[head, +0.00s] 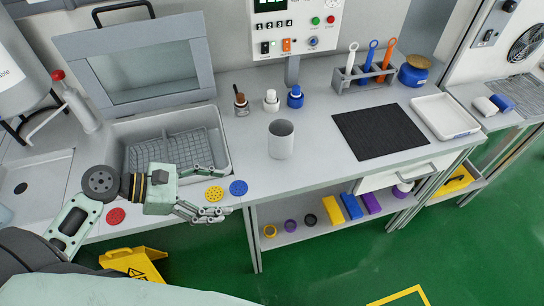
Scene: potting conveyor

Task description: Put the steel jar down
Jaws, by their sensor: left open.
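The steel jar (281,140), a plain grey open-topped cylinder, stands upright on the grey bench (320,165), right of the middle of the bench front. My left gripper (227,192) comes in from the left with its fingers spread apart and nothing between them that I can see held. It is to the left of the jar and nearer the front edge, clearly apart from it. My right gripper is not in view.
A yellow disc (214,194), a blue disc (238,187) and a red disc (115,216) lie near the front edge. Small bottles (271,100) stand behind the jar. A black mat (380,131) and white tray (445,116) lie right. A basin (222,137) with raised lid is left.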

